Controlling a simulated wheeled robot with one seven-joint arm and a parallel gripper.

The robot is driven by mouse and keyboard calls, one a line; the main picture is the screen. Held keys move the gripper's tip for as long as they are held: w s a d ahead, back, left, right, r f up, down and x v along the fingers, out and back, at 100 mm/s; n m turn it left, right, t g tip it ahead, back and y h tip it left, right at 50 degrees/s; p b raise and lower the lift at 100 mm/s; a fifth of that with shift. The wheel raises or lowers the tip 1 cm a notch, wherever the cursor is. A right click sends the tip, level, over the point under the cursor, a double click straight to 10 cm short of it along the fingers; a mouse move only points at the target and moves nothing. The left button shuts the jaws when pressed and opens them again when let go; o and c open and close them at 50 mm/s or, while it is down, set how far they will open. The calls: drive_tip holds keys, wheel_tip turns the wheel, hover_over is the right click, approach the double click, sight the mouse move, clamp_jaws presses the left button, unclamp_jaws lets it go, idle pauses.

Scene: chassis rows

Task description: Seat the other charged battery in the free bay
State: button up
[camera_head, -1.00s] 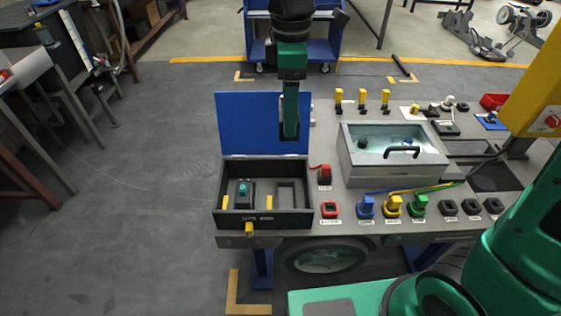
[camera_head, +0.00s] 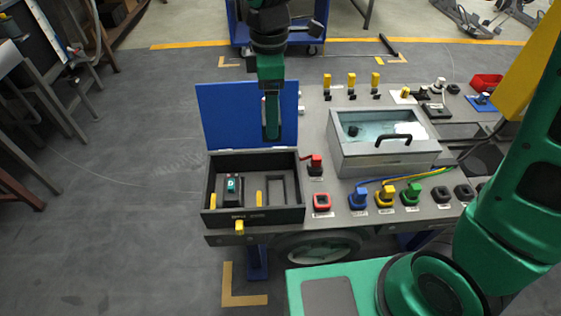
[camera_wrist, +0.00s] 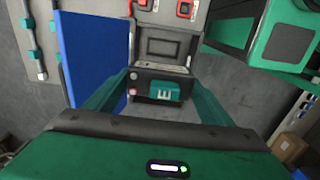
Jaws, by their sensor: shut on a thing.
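My gripper (camera_head: 271,136) hangs in front of the raised blue lid, above the back of the open battery box (camera_head: 228,218). In the wrist view, my gripper (camera_wrist: 160,92) is shut on a black battery (camera_wrist: 148,80) with a teal grip and a light mark. In the head view the fingers hide most or all of this battery. Another black battery (camera_head: 233,190) with a teal top sits upright in the box's left bay. The box's right bay, the free bay (camera_head: 277,191), is empty and framed in dark grey. The held battery is apart from it.
The blue lid (camera_head: 222,114) stands upright behind the box. Right of the box are a red lever (camera_head: 316,164), a row of coloured plugs (camera_head: 387,194) and a clear-topped case (camera_head: 350,158) with a black handle. A yellow latch (camera_head: 239,227) sticks out in front.

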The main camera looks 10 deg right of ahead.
drive_tip(key=shift+s+d+f, duration=0.1)
drive_tip(key=shift+s+f, duration=0.1)
drive_tip(key=shift+f, duration=3.9)
drive_tip(key=shift+s+d+f, duration=0.1)
drive_tip(key=shift+s+f, duration=0.05)
drive_tip(key=shift+f, duration=4)
drive_tip(key=shift+s+d+f, duration=0.1)
drive_tip(key=shift+s+f, duration=0.1)
drive_tip(key=shift+f, duration=3.9)
drive_tip(key=shift+f, duration=0.95)
drive_tip(key=o, duration=1.6)
wheel_tip(320, 180, up, 11)
drive_tip(key=shift+f, duration=0.15)
drive_tip(key=shift+w+d, duration=0.1)
drive_tip(key=shift+d, duration=0.05)
